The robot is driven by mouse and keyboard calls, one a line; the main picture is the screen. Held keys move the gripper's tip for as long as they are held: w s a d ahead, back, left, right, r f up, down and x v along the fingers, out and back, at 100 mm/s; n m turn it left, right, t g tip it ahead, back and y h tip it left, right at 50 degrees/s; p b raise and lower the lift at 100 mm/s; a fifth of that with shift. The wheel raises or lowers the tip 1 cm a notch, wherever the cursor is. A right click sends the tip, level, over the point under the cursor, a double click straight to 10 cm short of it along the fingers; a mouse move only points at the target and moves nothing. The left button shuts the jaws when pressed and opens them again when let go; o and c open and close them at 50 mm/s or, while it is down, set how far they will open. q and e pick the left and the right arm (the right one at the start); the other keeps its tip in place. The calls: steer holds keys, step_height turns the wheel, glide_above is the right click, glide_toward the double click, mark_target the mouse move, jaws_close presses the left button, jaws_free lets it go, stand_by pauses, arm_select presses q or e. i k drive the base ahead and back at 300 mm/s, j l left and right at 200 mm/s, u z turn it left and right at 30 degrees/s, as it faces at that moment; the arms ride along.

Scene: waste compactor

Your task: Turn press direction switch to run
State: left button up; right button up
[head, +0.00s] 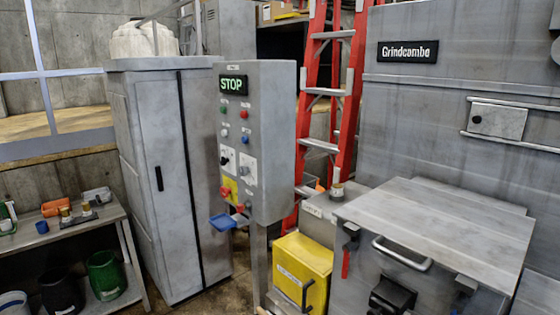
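A grey control box (270,140) stands on a post near the middle of the head view. A lit display (233,85) at its top reads STOP in green. Below it are several small coloured buttons. Lower down are two switch plates, a left black switch (226,158) and a right switch (246,170). Their labels are too small to read, so I cannot tell which is the press direction switch or how its knob is set. A yellow plate (229,189) with a red button sits beneath. Neither of my grippers is in view.
A tall grey cabinet (165,180) stands left of the box. A blue item (222,222) juts out under the panel. The Grindcombo machine (440,110), a yellow bin (301,273) and a red ladder (311,90) are at right. A shelf with buckets (106,274) is at left.

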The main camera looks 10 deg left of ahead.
mark_target(223, 160)
steer(key=i+j+z, duration=0.25)
steer(key=j+z, duration=0.3)
steer(key=i+j+z, duration=0.1)
steer(key=j+z, duration=0.15)
steer(key=i+j+z, duration=0.15)
steer(key=j, duration=0.45)
steer(key=j+z, duration=0.1)
steer(key=j, duration=0.5)
